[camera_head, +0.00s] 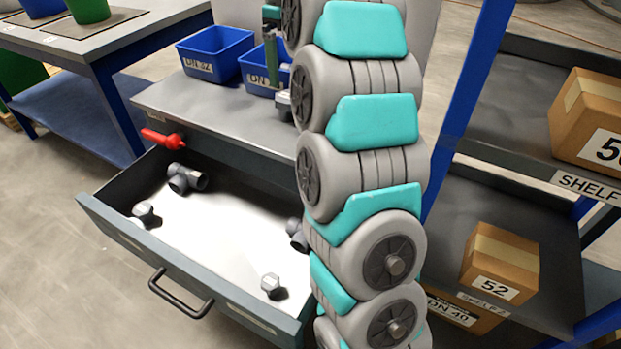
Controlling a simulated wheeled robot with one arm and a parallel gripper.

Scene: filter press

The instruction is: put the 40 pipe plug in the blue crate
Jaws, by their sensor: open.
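The open drawer (225,238) of the bench holds several grey pipe fittings. A small grey plug-like fitting (271,284) lies near its front right, and another (143,211) lies at its left end. I cannot read a size on either. A blue crate (262,75) stands on the bench, its label starting "DN" and the rest hidden by a green and grey fixture and my arm. A second blue crate (214,55) to its left has a DN label I cannot read surely.
A grey tee fitting (186,179) lies in the drawer, and another fitting (297,236) is partly behind my arm. A red-handled object (164,138) is at the drawer's back left. Shelves with cardboard boxes (500,264) stand right. The drawer's middle is clear.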

